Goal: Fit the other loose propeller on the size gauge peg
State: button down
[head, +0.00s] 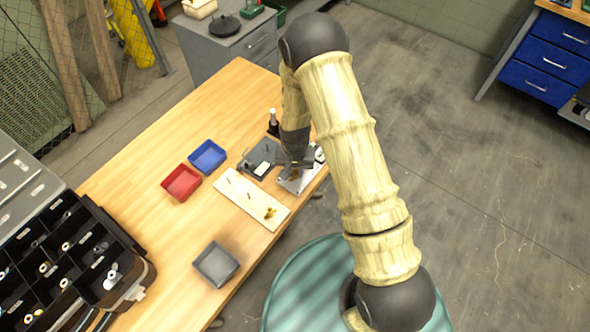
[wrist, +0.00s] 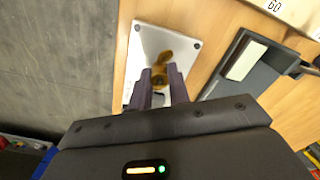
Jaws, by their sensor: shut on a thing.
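My gripper (wrist: 168,78) is shut on a small gold-brown propeller (wrist: 173,62) that shows between and beyond its fingertips. The propeller is over a silver plate (wrist: 148,42) with screws in its corners. In the head view my gripper (head: 294,170) is low over this silver plate (head: 291,185), near the table's right edge. No peg shows clearly there; the fingers and propeller cover the middle of the plate. I cannot tell whether the propeller touches a peg. Another gold propeller (head: 270,212) is on a pale board (head: 245,200) with thin upright pins.
A dark fixture (head: 262,158) with a pale label stands just left of the plate, and a round dial (head: 319,155) just right.

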jog(key=shift+f+b, duration=0.3)
jog(key=shift+f, duration=0.15)
dwell(0.3)
jog(key=c, duration=1.2)
grip_release()
jog(key=shift+c, duration=0.2)
jog(key=shift+r, duration=0.15)
notch_tip(320, 180, up, 17)
jog(key=b, duration=0.1)
jog(key=shift+b, duration=0.3)
jog(key=shift+r, duration=0.1)
notch_tip(320, 180, up, 4)
jog(key=p, duration=0.3)
